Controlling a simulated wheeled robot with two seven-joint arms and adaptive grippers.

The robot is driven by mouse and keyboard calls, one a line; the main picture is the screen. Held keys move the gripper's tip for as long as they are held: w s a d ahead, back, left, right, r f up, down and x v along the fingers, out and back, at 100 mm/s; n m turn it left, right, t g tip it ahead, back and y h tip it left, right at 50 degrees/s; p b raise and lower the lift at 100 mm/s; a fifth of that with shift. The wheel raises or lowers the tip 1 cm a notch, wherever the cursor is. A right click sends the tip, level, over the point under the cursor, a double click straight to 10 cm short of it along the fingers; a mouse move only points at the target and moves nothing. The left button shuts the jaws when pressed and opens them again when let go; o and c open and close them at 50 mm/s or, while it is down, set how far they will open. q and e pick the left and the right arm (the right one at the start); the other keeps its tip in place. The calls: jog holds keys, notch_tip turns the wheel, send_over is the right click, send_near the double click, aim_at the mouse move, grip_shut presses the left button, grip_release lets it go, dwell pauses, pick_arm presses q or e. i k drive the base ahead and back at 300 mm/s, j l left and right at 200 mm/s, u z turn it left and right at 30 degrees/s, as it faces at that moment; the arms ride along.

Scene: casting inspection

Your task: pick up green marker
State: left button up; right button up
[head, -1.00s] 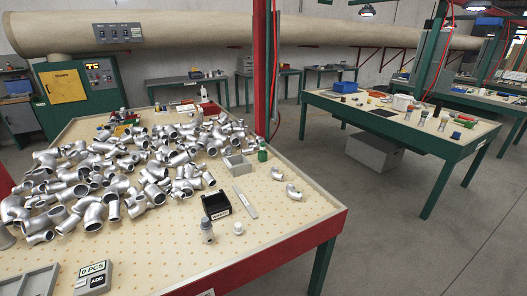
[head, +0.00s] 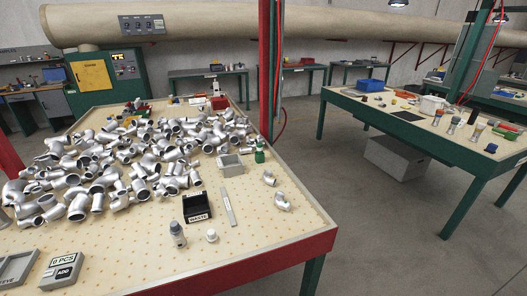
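I cannot pick out a green marker with certainty in the head view. A small green bottle-like item (head: 259,155) stands near the right edge of the near table (head: 265,236), beside a grey open box (head: 231,165). Small items lie at the back of this table, around a red box (head: 219,103), too small to identify. Neither of my grippers is in view.
A heap of silver pipe castings (head: 140,165) covers much of the near table. In front are a black tray (head: 197,208), a grey bottle (head: 178,235), a white cap (head: 212,236) and a counter (head: 63,270). A red post (head: 265,70) rises behind. Grey floor separates another table (head: 410,128).

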aim_at(259, 146)
jog(key=i+l+u, duration=0.1)
jog(key=l, duration=0.4)
jog(key=i+l+u, duration=0.1)
jog(key=l, duration=0.4)
jog(key=i+l+u, duration=0.1)
jog(key=l, duration=0.4)
jog(key=i+l+u, duration=0.1)
jog(key=l, duration=0.45)
jog(key=i+l, duration=0.1)
jog(key=l, duration=0.25)
jog(key=i+l+u, duration=0.1)
jog(key=l, duration=0.2)
jog(key=l+u, duration=0.1)
jog(key=l, duration=0.25)
jog(key=i+l+u, duration=0.1)
jog(key=l, duration=0.25)
jog(key=i+l+u, duration=0.1)
jog(key=i+l, duration=0.25)
jog(key=i+l+u, duration=0.1)
jog(key=l, duration=0.25)
jog(key=i+l+u, duration=0.15)
jog(key=i+l, duration=0.3)
jog(key=i, duration=0.1)
